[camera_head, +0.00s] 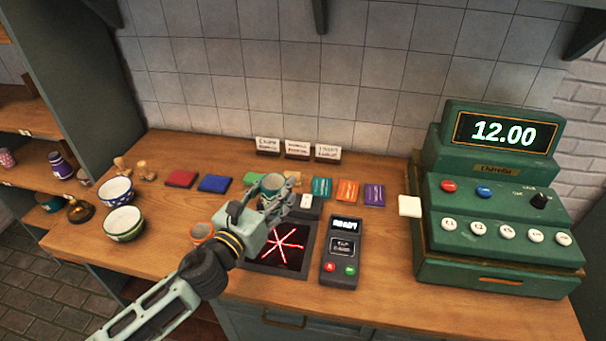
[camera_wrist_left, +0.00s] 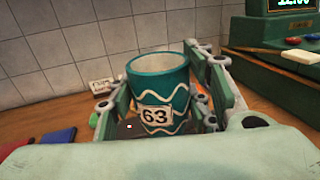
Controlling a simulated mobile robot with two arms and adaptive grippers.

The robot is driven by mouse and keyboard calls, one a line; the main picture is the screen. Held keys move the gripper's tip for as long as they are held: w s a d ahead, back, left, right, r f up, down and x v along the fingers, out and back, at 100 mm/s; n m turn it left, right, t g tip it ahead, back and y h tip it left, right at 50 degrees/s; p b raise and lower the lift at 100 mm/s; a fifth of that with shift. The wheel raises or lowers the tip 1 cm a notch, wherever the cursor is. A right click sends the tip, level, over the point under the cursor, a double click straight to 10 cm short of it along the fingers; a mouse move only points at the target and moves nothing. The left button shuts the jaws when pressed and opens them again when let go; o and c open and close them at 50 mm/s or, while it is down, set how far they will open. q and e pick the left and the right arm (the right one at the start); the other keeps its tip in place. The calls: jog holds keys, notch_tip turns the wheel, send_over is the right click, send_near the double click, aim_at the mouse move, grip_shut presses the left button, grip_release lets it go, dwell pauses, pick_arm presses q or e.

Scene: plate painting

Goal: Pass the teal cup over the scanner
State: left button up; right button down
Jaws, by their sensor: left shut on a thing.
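The teal cup (camera_wrist_left: 158,88) has white wavy lines and a tag reading 63. It stands upright between the fingers of my left gripper (camera_head: 276,196), which is shut on it. In the head view the cup (camera_head: 272,183) shows just beyond the gripper, partly hidden by it. The scanner (camera_head: 284,247) is a dark plate with red crossing lines, set in the counter. The gripper and cup are at its far edge in the picture; the height above it is hard to tell. My right gripper is not in view.
A card terminal (camera_head: 341,255) stands right of the scanner, then a green cash register (camera_head: 500,215) showing 12.00. An orange-rimmed cup (camera_head: 201,233) is partly behind my left arm. Bowls (camera_head: 124,223) stand at left. Coloured squares (camera_head: 181,179) and small signs (camera_head: 297,149) line the back.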

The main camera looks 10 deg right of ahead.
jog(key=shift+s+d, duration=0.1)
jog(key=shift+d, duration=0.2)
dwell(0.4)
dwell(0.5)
